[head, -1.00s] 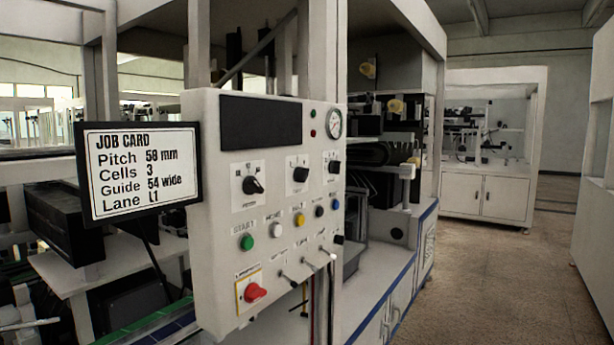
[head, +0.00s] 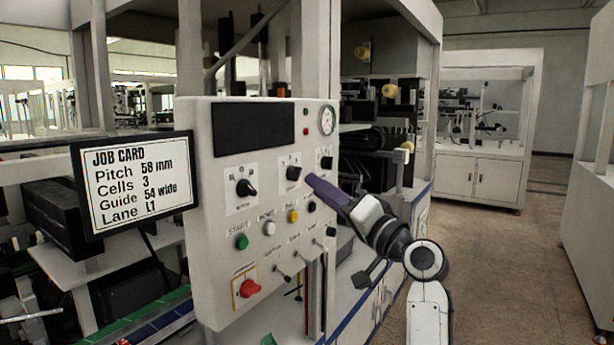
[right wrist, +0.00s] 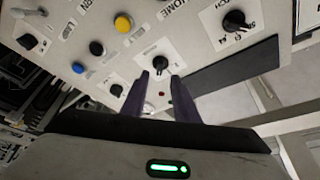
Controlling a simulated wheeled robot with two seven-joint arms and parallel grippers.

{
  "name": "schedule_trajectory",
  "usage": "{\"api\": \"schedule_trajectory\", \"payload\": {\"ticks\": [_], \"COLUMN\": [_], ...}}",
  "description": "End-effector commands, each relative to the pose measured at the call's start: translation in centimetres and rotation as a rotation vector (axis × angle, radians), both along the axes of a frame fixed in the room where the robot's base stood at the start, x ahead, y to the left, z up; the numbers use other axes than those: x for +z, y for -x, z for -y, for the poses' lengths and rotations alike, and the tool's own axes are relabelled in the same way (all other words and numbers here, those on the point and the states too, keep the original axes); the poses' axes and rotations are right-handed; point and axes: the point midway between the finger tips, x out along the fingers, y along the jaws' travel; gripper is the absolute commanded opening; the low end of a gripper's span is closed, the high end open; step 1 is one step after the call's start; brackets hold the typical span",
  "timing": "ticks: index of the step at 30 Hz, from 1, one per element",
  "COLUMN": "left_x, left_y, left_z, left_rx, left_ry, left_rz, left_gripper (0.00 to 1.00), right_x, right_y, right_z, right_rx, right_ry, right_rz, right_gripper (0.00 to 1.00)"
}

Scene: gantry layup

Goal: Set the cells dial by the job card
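The job card (head: 138,182) hangs left of the control panel (head: 207,262) and reads Pitch 58 mm, Cells 3, Guide 54 wide, Lane L1. The panel has three black dials in its upper row: a left dial (head: 246,187), a middle dial (head: 293,173) and a right dial (head: 326,162). Their labels are too small to read surely. My right gripper (head: 312,180) is just in front of the middle dial, to its lower right. In the right wrist view, its two dark fingers (right wrist: 163,82) are apart, with the middle dial (right wrist: 160,63) beyond and between their tips. My left gripper is out of view.
Below the dials are a green button (head: 241,242), a white button (head: 269,228), a yellow button (head: 293,216) and a red knob (head: 249,288). Small toggle levers (head: 282,276) stick out lower down. A dark display (head: 252,127) and a gauge (head: 327,121) sit above.

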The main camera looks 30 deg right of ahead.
Motion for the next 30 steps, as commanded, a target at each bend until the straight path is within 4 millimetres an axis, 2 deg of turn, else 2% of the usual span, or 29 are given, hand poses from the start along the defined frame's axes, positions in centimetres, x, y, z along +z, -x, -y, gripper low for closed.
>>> {"api": "schedule_trajectory", "payload": {"ticks": [3,9,20,25,30], "left_x": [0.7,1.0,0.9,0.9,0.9], "left_y": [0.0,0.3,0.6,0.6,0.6], "left_z": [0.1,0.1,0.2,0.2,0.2], "left_rx": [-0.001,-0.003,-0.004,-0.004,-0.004], "left_ry": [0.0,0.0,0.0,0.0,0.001], "left_rz": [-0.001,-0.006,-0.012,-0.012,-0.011], "left_gripper": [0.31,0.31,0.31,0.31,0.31], "right_x": [0.9,1.3,1.3,1.3,1.2], "right_y": [-2.1,-4.3,-4.7,-4.7,-4.7], "right_z": [-0.3,-0.5,-0.5,-0.5,-0.5], "right_rx": [0.002,0.0,-0.001,-0.001,-0.001], "right_ry": [-0.003,0.0,0.002,0.002,0.003], "right_rz": [0.001,0.0,-0.001,-0.001,0.0], "right_gripper": [0.27,0.27,0.27,0.0,0.0]}}
